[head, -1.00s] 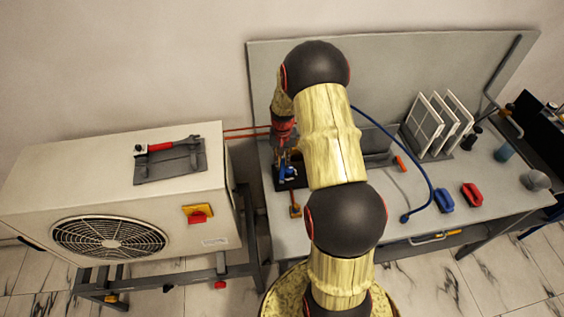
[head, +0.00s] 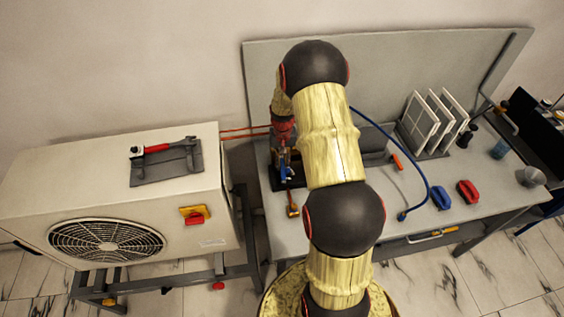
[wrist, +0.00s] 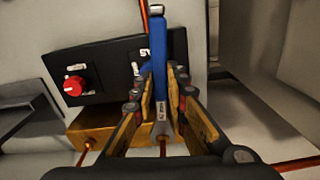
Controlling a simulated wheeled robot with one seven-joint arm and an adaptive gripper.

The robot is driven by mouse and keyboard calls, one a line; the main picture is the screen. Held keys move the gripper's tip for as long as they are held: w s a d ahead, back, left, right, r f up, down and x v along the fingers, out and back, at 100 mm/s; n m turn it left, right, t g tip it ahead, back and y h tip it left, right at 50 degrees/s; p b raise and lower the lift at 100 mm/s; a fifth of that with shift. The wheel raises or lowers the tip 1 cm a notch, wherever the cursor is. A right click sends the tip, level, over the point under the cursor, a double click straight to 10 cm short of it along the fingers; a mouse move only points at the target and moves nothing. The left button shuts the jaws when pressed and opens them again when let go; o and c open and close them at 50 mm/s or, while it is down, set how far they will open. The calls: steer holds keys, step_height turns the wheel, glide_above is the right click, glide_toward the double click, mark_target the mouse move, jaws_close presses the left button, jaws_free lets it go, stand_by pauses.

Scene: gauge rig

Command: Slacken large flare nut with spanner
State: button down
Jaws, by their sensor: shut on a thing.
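The blue-handled spanner (wrist: 170,65) is upright in the wrist view, with one metal end at the top and a grey end low between the fingers. My gripper (wrist: 167,85) is shut on it. In the head view my gripper (head: 283,153) is at the left end of the bench, partly hidden by my arm, with a bit of the blue spanner (head: 283,173) showing. A brass block (wrist: 95,128) with copper pipe lies below and left of the fingers in the wrist view. I cannot make out the large flare nut.
A black panel with a red knob (wrist: 73,86) is behind the brass block. A fan unit (head: 105,205) stands left of the bench (head: 385,235), carrying a tray (head: 165,170) with a red-handled tool. A blue hose (head: 425,180) and blue and red items lie on the bench's right side.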

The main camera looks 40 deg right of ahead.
steer(key=shift+s+d+n, duration=0.4)
steer(key=shift+d+n, duration=0.2)
steer(key=shift+n, duration=0.05)
steer(key=shift+s+d+n, duration=0.35)
steer(key=shift+d+n, duration=0.2)
steer(key=shift+n, duration=0.1)
stand_by(0.9)
steer(key=shift+s+d+n, duration=0.2)
steer(key=shift+d+n, duration=0.7)
stand_by(1.1)
steer(key=shift+w+a+m, duration=0.3)
steer(key=shift+a+m, duration=0.55)
steer(key=shift+m, duration=0.05)
stand_by(0.4)
steer(key=shift+s, duration=0.15)
steer(key=shift+s+a, duration=0.35)
steer(key=shift+s, duration=0.35)
steer(key=shift+s+a, duration=0.3)
steer(key=shift+s, duration=0.4)
steer(key=shift+s+a, duration=0.35)
steer(key=shift+s, duration=0.35)
steer(key=shift+r, duration=0.1)
steer(key=shift+r+p, duration=1.55)
steer(key=shift+r, duration=0.65)
